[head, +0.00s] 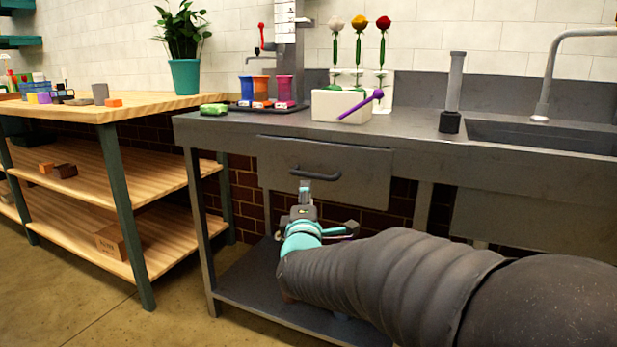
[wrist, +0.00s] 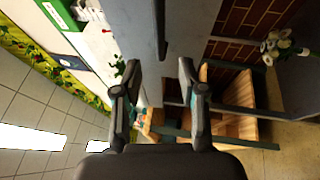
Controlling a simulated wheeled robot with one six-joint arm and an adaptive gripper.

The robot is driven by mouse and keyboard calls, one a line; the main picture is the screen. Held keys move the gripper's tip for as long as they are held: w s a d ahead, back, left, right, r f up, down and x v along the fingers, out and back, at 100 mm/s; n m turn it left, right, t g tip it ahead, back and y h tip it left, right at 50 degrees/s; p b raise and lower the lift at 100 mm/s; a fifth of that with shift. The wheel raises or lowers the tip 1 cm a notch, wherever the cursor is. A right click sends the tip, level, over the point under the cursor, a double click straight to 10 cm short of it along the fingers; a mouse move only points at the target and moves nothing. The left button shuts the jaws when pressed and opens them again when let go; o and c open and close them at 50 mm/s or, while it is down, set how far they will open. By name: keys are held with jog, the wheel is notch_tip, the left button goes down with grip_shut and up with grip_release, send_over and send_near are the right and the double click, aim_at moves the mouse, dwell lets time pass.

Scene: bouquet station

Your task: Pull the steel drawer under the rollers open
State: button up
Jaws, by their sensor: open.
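The steel drawer (head: 352,178) is a flat grey front under the steel counter, and it looks flush. My gripper (head: 305,190) is in front of the drawer, just below the handle in the head view. In the wrist view my gripper (wrist: 160,66) is open and empty, its two fingers apart.
The steel counter (head: 215,125) holds coloured cups (head: 284,89), a white block (head: 330,105) with a purple stick, flowers and a sink (head: 545,135). A lower steel shelf (head: 262,290) lies beneath. A wooden shelf table (head: 140,103) stands at left. Floor shows between them.

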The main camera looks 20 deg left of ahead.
aim_at(308, 176)
jog(key=x, duration=1)
jog(key=shift+c, duration=0.2)
grip_shut()
